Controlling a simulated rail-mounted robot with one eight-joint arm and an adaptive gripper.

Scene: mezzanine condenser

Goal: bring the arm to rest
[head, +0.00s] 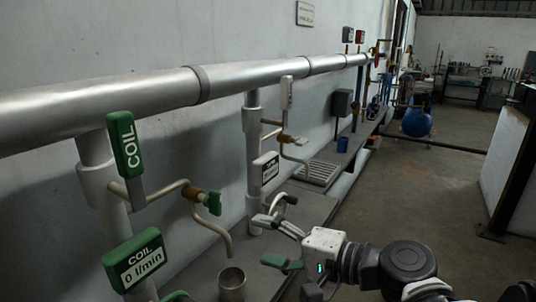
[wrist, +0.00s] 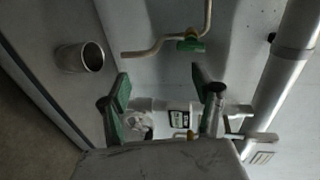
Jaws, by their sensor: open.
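My gripper (head: 266,241) is in the lower middle of the head view, over the shelf, to the right of the metal cup. It is open, with its fingers apart. In the wrist view its two green-padded fingertips (wrist: 159,84) stand wide apart with nothing between them. My arm reaches in from the lower right of the head view. The cup (head: 232,284) stands upright on the shelf below a curved spout, apart from my gripper. It also shows in the wrist view (wrist: 80,57), at the upper left. I cannot see what is in it.
A green COIL lever (head: 125,145), a green-handled tap (head: 211,203) and a COIL 0 l/min display (head: 138,259) are on the left. A thick pipe (head: 110,104) runs along the wall. A second tap (head: 291,139) and a grate (head: 316,173) are farther back. Open floor lies right.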

